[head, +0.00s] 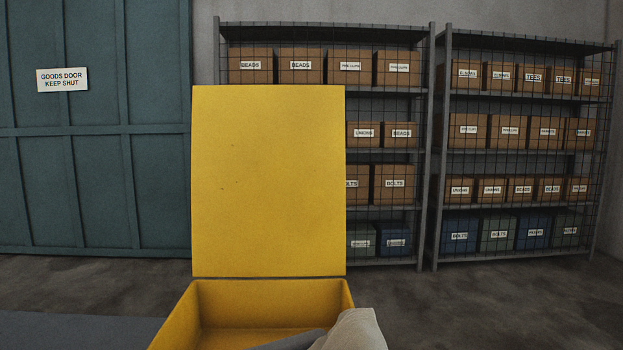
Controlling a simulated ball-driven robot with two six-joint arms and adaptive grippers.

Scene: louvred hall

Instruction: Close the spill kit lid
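The spill kit is a yellow box (181,325) at the bottom centre of the head view, with its near part cut off by the frame edge. Its flat yellow lid (268,180) stands upright along the box's far edge, so the box is open.
Behind the lid stand two mesh-fronted shelf racks (434,150) with labelled cartons and bins. A teal goods door (90,170) with a white sign (62,79) is at the left. Bare concrete floor (490,305) is clear to the right. A grey flat strip (70,332) lies bottom left.

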